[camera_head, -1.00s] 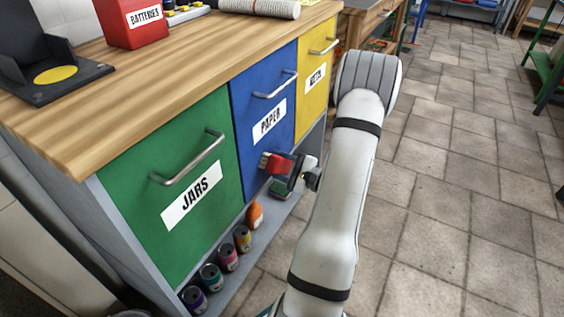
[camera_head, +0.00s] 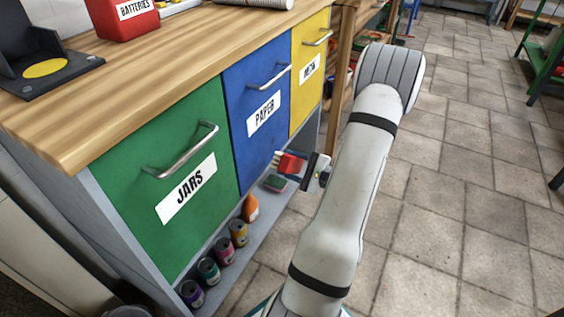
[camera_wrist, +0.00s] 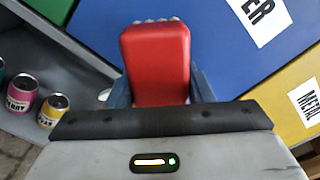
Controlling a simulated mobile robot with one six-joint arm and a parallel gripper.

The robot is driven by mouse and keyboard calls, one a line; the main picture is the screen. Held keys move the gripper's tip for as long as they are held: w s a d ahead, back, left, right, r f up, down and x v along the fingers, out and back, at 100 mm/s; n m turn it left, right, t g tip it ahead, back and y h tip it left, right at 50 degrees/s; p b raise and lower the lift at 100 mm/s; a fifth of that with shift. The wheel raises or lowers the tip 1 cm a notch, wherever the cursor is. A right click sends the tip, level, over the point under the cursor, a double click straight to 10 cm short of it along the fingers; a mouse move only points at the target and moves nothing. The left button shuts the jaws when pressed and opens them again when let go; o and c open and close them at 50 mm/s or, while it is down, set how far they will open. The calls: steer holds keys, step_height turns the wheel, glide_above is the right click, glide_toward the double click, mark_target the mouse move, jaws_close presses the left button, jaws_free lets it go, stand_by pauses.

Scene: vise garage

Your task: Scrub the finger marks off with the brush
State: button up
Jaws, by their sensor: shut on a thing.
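The brush (camera_head: 291,163) has a red body, with pale bristles at its far end. My gripper (camera_head: 305,168) is shut on it, in front of the lower right part of the blue PAPER drawer front (camera_head: 245,150). In the wrist view the brush (camera_wrist: 157,60) sits between the two fingers of my gripper (camera_wrist: 157,85), bristles facing the blue front. I cannot tell whether the bristles touch it. No finger marks can be made out on the visible fronts.
The green JARS front (camera_head: 150,190) is at left and the yellow METAL front (camera_head: 309,65) at right, with protruding handles. Several cans (camera_head: 208,271) and an orange item (camera_head: 250,208) stand on the low shelf. The worktop (camera_head: 160,75) overhangs. Tiled floor (camera_head: 450,200) is free at right.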

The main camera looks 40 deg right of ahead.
mark_target(296, 172)
steer(key=shift+s+d, duration=0.1)
steer(key=shift+s, duration=0.1)
steer(key=shift+v, duration=1.45)
steer(key=m+p, duration=0.2)
steer(key=shift+w+m+p, duration=0.2)
steer(key=shift+m+p, duration=0.1)
steer(key=shift+w+d+f+m+p, duration=0.1)
steer(key=shift+f+m+p, duration=0.15)
steer(key=shift+m+p, duration=0.5)
steer(key=m+p, duration=0.1)
steer(key=m, duration=0.1)
steer(key=f+m+p, duration=0.1)
steer(key=m, duration=0.1)
steer(key=shift+w+f, duration=0.15)
steer(key=shift+f, duration=0.05)
steer(key=shift+w+a+f+m+p, duration=0.2)
steer(key=shift+a+f+m+p, duration=0.1)
steer(key=shift+m, duration=0.15)
steer(key=shift+x, duration=2.8)
